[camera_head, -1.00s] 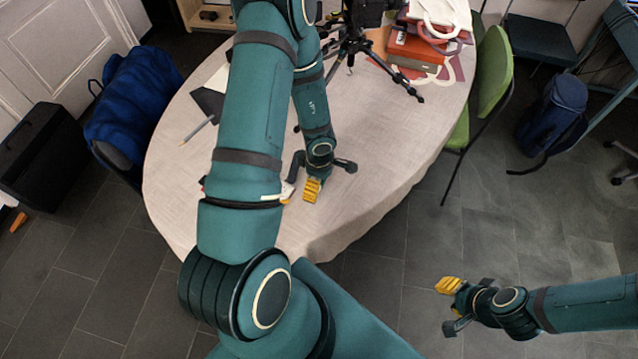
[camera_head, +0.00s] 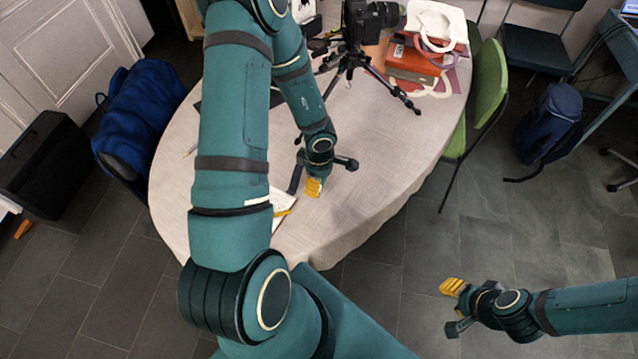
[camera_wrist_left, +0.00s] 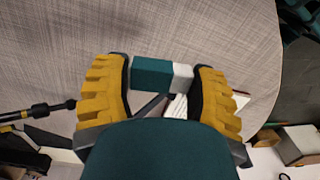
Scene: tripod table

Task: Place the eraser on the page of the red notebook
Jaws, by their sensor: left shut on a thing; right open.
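My left gripper (camera_head: 308,188) is over the near part of the round table and partly hidden by my own arm in the head view. In the left wrist view its yellow fingers (camera_wrist_left: 160,88) are shut on the eraser (camera_wrist_left: 151,73), a teal block with a white end, held crosswise. The eraser does not show in the head view. An open notebook with a white page (camera_head: 282,206) lies on the table just below and left of the left gripper, partly behind my arm. My right gripper (camera_head: 452,307) is open and empty, out over the floor.
The pale cloth-covered table (camera_head: 375,180) is bare to the right of the left gripper. A black camera tripod (camera_head: 350,62) stands farther back. Books (camera_head: 412,62) and a white-handled bag lie at the back right. A green chair (camera_head: 487,85) stands at the table's right edge.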

